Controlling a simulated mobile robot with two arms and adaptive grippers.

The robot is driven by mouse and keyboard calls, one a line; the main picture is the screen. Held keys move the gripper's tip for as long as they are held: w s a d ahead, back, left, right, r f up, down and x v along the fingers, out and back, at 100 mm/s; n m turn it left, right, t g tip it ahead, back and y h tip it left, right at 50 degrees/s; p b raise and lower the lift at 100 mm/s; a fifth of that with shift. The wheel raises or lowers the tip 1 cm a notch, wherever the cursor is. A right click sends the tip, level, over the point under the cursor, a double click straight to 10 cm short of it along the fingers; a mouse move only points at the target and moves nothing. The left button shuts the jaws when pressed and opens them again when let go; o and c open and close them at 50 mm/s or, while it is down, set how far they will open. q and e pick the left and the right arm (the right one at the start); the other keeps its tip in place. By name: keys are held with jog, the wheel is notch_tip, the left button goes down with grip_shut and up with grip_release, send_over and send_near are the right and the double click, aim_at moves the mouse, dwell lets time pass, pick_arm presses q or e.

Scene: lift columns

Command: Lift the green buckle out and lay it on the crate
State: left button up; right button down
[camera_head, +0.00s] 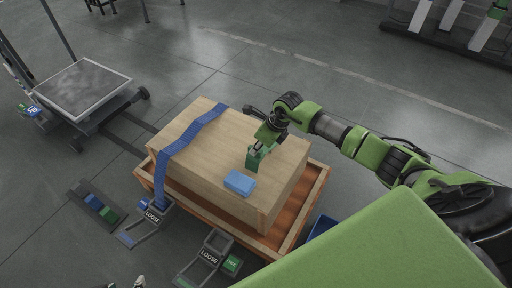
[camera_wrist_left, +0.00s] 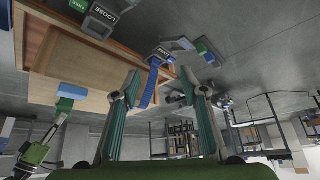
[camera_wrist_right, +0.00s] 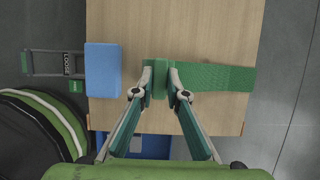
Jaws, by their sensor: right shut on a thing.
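The green buckle (camera_head: 254,159) is at the top of the wooden crate (camera_head: 205,135). My right gripper (camera_wrist_right: 160,88) is shut on the green buckle (camera_wrist_right: 160,76), with one finger on each side. A flat green strap (camera_wrist_right: 220,77) runs right from the buckle across the crate top in the right wrist view. Whether the buckle touches the wood or hangs just above it I cannot tell. My left gripper (camera_wrist_left: 168,88) is open and empty in the left wrist view, and is outside the head view.
A blue block (camera_head: 240,183) lies on the crate beside the buckle. A blue strap (camera_head: 185,138) crosses the crate's left part. The crate sits in an orange-brown wooden tray (camera_head: 290,228). Two frames marked LOOSE (camera_head: 153,217) (camera_head: 208,257) stand in front. A wheeled platform (camera_head: 82,88) stands left.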

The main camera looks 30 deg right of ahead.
jog(key=shift+w+f+b, duration=0.1)
jog(key=shift+f+b, duration=0.35)
jog(key=shift+f, duration=0.1)
pick_arm(q)
jog(key=w+d+r+t, duration=0.1)
jog(key=w+r+t, duration=0.1)
jog(key=w, duration=0.3)
jog(key=shift+d+r+t+h, duration=0.3)
jog(key=shift+r+h, duration=0.1)
jog(key=shift+w, duration=0.1)
pick_arm(e)
jog(key=shift+f, duration=0.1)
dwell(0.3)
pick_arm(q)
jog(key=shift+w+d+r+t+b, duration=0.25)
jog(key=shift+w+r+t, duration=0.15)
jog(key=shift+w+r, duration=0.2)
jog(key=shift+w+d+r+t+b, duration=0.1)
jog(key=shift+w+d+r+t, duration=0.1)
jog(key=shift+w+r+t, duration=0.3)
pick_arm(e)
jog(key=shift+f, duration=0.4)
pick_arm(q)
jog(key=shift+w+d+r, duration=0.1)
jog(key=shift+w+r, duration=0.05)
jog(key=shift+w, duration=0.1)
